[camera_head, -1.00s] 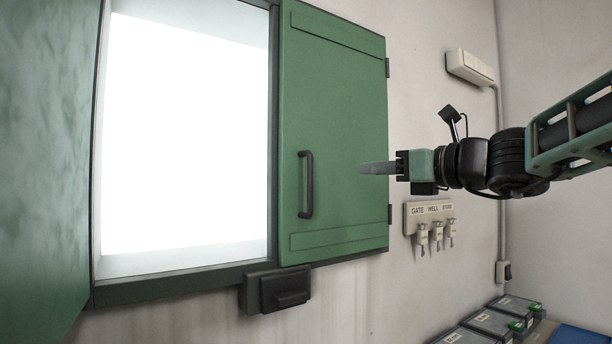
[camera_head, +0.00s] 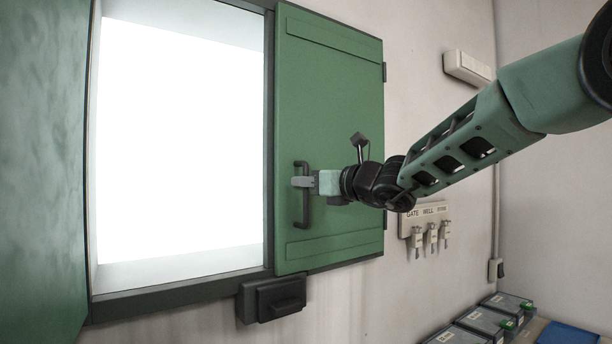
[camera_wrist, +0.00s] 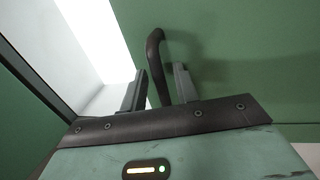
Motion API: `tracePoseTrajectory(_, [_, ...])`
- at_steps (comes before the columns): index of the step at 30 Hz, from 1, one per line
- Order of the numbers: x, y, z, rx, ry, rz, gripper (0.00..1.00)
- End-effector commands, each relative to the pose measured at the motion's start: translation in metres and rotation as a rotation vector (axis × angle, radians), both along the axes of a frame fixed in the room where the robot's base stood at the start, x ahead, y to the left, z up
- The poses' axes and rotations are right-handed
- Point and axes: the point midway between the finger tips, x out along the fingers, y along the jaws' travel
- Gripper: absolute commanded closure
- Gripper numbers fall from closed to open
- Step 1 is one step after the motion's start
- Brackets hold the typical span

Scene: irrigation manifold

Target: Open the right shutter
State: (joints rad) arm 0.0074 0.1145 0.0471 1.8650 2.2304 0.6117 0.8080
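The right shutter (camera_head: 340,110) is a green panel, closed over the right half of the window opening. Its dark vertical bar handle (camera_head: 301,215) is near its left edge. My gripper (camera_head: 300,182) is at the handle's middle, coming from the right. In the wrist view the handle (camera_wrist: 156,50) passes between the two fingers of my gripper (camera_wrist: 159,88). The fingers stand apart, with a gap on each side of the bar. The handle's lower part is hidden behind my gripper there.
The left shutter (camera_head: 40,170) stands swung open at the far left. A dark latch box (camera_head: 273,297) sits under the sill. A key rack (camera_head: 426,212) and a white box (camera_head: 468,68) are on the wall at right. Several batteries (camera_head: 487,321) lie lower right.

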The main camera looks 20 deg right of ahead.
Motion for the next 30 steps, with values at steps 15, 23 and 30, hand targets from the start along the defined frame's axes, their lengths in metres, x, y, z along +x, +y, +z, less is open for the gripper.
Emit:
tracePoseTrajectory(15, [0.0085,0.0051,-0.0003,0.0,0.0,0.0,0.92])
tracePoseTrajectory(23, [0.008,0.0045,-0.0001,0.0,0.0,0.003,1.0])
tracePoseTrajectory(30, [0.0001,-0.0008,0.0009,-0.001,0.0,0.061,1.0])
